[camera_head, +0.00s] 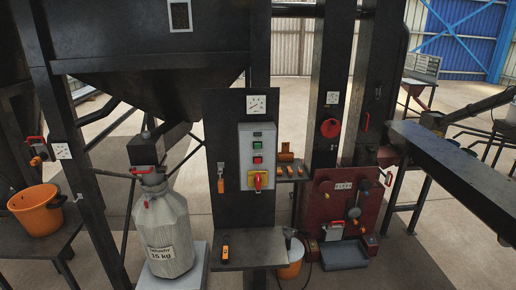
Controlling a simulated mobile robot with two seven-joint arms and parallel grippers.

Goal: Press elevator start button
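A grey control box (257,157) is mounted on a dark upright panel (229,112) near the middle of the view. On its front a green button (257,146) sits above a red button (257,160). Below them is a red rotary handle (258,182) on a yellow plate. A small label above the green button is too small to read, so I cannot tell which button is the elevator start. Neither of my grippers shows in this view.
A filled sack (164,228) stands left of the panel. A small shelf (244,257) juts out below the box, with an orange-and-black handheld tool (225,254) on it. A red machine (338,208) stands to the right. An orange bucket (37,212) is at far left.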

